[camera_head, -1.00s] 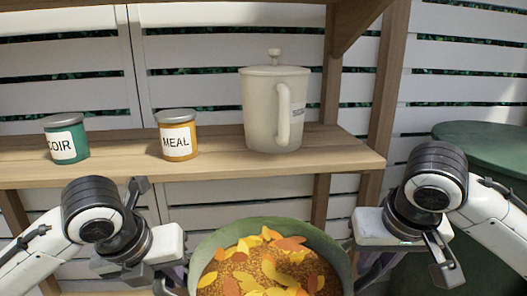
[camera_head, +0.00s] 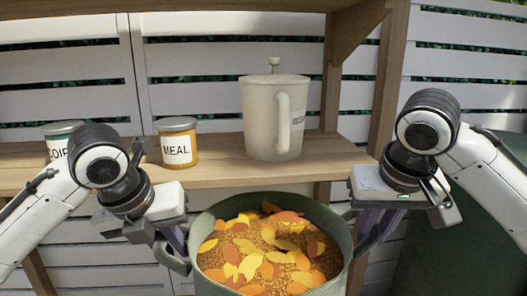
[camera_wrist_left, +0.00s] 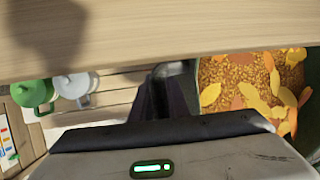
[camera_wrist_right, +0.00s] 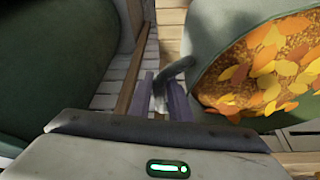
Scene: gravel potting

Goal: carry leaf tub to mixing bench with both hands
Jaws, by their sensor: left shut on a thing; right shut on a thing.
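The leaf tub (camera_head: 312,209) is a round green tub of brown litter with yellow and orange leaves, low in the middle of the head view. My left gripper (camera_head: 176,250) is shut on the tub's left handle, and my right gripper (camera_head: 366,238) is shut on its right handle. The tub hangs between them, roughly level, before the shelf. The right wrist view shows the fingers (camera_wrist_right: 165,98) at a dark curved handle on the tub wall (camera_wrist_right: 212,40). In the left wrist view the handle contact is mostly hidden. I cannot make out the mixing bench.
A wooden shelf (camera_head: 225,174) holds a cream lidded jug (camera_head: 262,115), an orange-yellow MEAL tin (camera_head: 178,145) and a green tin (camera_head: 62,129) partly behind my left arm. A large dark green bin (camera_head: 450,240) stands right.

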